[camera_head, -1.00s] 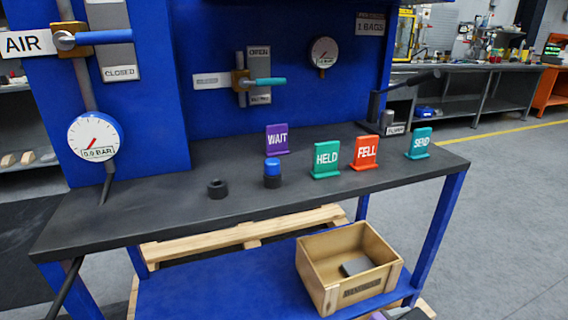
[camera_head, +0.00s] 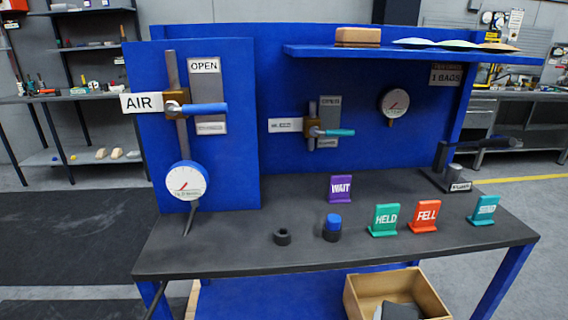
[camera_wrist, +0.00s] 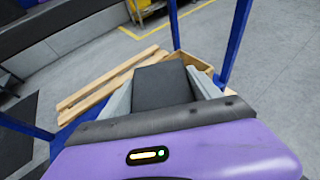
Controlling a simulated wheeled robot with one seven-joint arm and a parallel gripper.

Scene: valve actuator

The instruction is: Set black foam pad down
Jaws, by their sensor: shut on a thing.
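In the wrist view my gripper (camera_wrist: 164,90) is shut on the black foam pad (camera_wrist: 162,86), a dark flat slab between its two pale grey fingers. The pad hides part of the wooden crate (camera_wrist: 197,62) beyond it; I cannot tell the height between them. The crate also shows at the lower edge of the head view (camera_head: 360,302), partly cut off. A dark grey shape (camera_head: 402,311) shows in front of the crate's opening there; I cannot tell whether it is the held pad, my gripper or something inside.
The dark bench top (camera_head: 230,256) holds a black ring (camera_head: 282,237), a blue-capped cylinder (camera_head: 332,227) and the WAIT (camera_head: 341,188), HELD (camera_head: 385,219), FELL (camera_head: 425,215) and SEND signs. Blue table legs flank the crate. A wooden pallet (camera_wrist: 110,82) lies beside it.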

